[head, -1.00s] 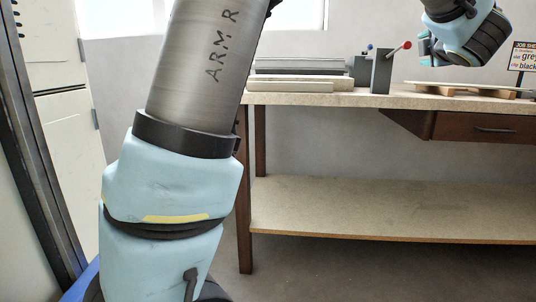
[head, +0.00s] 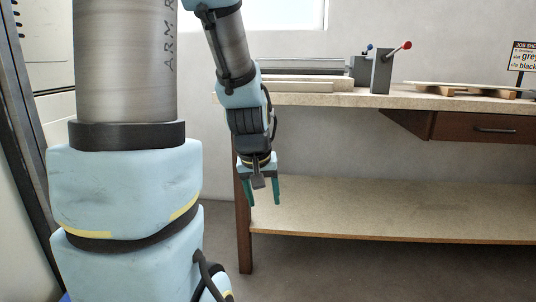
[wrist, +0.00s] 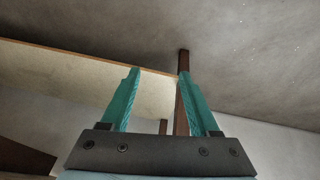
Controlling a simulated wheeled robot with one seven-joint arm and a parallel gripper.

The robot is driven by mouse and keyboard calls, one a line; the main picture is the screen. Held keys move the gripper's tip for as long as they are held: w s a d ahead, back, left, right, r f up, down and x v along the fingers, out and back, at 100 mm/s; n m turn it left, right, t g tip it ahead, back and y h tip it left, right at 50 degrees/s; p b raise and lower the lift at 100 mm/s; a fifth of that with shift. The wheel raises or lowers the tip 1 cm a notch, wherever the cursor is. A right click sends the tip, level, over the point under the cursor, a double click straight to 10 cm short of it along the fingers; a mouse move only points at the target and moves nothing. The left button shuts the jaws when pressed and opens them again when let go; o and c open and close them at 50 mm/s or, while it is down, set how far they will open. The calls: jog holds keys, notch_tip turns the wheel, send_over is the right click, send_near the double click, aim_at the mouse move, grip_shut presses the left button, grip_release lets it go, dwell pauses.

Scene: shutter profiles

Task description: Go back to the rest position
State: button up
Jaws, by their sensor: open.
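My gripper (head: 263,195) hangs pointing down in the head view, in front of the workbench's left end and below the height of its top. Its two teal fingers are apart with nothing between them. In the wrist view my gripper (wrist: 158,82) also shows open and empty, with the bench's lower shelf (wrist: 70,75), a dark leg and grey floor beyond it. My upper arm fills the left of the head view.
The workbench (head: 320,99) carries pale profiles (head: 295,84) at left, a grey clamp block (head: 381,72) with a red-knobbed lever, a board on wooden blocks (head: 460,89) and a job sign (head: 523,56). A wide shelf (head: 390,212) runs below. A pale cabinet (head: 50,50) stands at left.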

jog(key=s+a+m+g+y+p, duration=0.1)
jog(key=s+a+g+p, duration=0.1)
jog(key=s+a, duration=0.45)
notch_tip(320, 180, up, 27)
jog(key=p, duration=2.7)
jog(key=shift+d, duration=0.45)
jog(key=shift+w+f, duration=0.1)
